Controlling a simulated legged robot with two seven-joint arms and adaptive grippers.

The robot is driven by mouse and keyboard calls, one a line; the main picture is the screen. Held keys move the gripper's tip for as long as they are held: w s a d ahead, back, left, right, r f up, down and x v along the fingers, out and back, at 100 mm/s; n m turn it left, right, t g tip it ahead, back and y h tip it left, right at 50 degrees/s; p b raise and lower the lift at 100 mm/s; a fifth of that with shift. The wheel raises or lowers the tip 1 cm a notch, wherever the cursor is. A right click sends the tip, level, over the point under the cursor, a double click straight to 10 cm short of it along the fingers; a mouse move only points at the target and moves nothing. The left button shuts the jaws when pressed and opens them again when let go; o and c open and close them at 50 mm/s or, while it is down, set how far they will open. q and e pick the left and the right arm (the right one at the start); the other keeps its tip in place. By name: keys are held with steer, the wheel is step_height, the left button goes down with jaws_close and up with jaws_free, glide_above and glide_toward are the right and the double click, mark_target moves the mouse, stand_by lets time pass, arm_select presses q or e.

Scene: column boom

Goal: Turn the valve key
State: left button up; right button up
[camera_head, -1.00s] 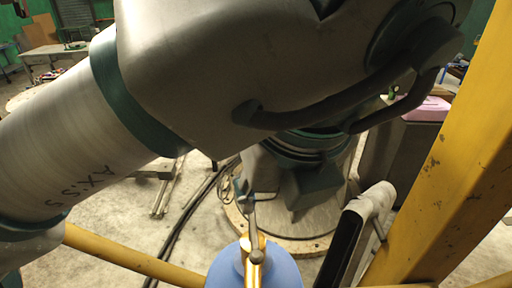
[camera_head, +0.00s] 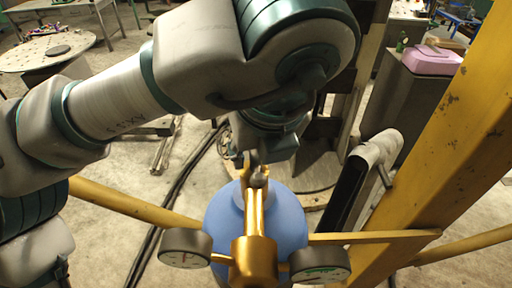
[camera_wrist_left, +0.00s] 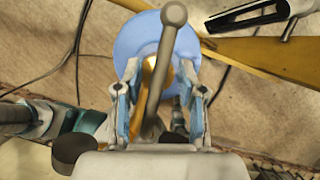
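The valve key is a grey bar with a ball end (camera_wrist_left: 165,60), seen in the left wrist view between my fingers. In the head view, its small grey end (camera_head: 258,176) shows above the brass valve body (camera_head: 254,258), in front of a round blue part (camera_head: 286,219). My left gripper (camera_wrist_left: 165,100) is open, with one blue-padded finger on each side of the bar and visible gaps to both. In the head view, my left gripper (camera_head: 256,168) is at the key's top and partly hidden by my wrist. My right gripper is not in view.
Two gauges (camera_head: 186,248) (camera_head: 320,264) flank the brass body. A yellow beam (camera_head: 440,150) rises at right, and a yellow pipe (camera_head: 130,204) runs at left. A grey lever-like part with a black slot (camera_head: 375,152) stands close right. A pink box (camera_head: 432,60) is behind.

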arm_select(q)
steer(key=shift+s+a+r, duration=0.1)
steer(key=shift+s+a, duration=0.05)
steer(key=shift+a, duration=0.05)
jaws_close()
stand_by(1.0)
jaws_free()
steer(key=shift+d, duration=0.1)
steer(key=v, duration=0.7)
steer(key=shift+d, duration=0.25)
steer(key=shift+a+r, duration=0.1)
